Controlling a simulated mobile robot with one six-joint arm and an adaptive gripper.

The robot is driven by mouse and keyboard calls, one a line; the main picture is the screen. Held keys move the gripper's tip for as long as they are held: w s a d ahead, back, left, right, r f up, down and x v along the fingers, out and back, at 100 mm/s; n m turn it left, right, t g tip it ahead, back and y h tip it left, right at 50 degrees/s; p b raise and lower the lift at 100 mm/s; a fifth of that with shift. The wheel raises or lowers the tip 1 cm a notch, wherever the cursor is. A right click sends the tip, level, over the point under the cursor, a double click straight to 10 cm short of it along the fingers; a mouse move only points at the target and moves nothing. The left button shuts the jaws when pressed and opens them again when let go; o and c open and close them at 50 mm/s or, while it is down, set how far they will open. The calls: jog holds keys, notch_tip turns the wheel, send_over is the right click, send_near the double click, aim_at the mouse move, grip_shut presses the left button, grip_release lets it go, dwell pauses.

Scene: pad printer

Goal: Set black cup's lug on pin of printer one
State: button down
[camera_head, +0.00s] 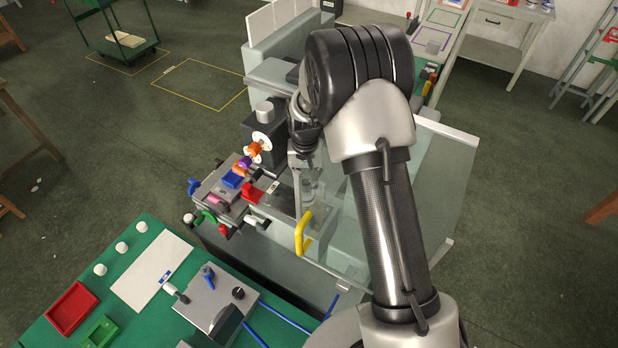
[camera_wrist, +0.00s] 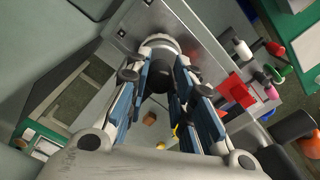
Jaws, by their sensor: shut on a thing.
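My gripper (camera_head: 307,180) hangs over the grey plate of the printer (camera_head: 262,128), partly behind the clear guard. In the wrist view my gripper's blue-padded fingers (camera_wrist: 163,78) are closed around a dark round thing with a pale rim, which looks like the black cup (camera_wrist: 184,76). Its lug cannot be made out. The cup is beside the metal plate (camera_wrist: 200,40), and I cannot tell whether they touch. The printer's pin is not clearly visible in either view. In the head view the cup is not distinct.
A red block (camera_head: 252,193) and several coloured knobs stand left of my gripper. A yellow handle (camera_head: 303,232) is just below it. The clear guard (camera_head: 440,190) stands around my arm.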

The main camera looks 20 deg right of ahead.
jog(key=shift+s+a, duration=0.1)
jog(key=shift+s, duration=0.05)
jog(key=shift+m, duration=0.3)
jog(key=shift+f+b, duration=1.15)
jog(key=shift+f, duration=0.35)
jog(key=shift+f, duration=0.1)
jog(key=shift+f+b, duration=0.5)
jog(key=shift+b, duration=0.1)
jog(key=shift+f+b, duration=0.3)
jog(key=shift+f, duration=0.1)
dwell(0.4)
jog(key=c, duration=1.3)
grip_release()
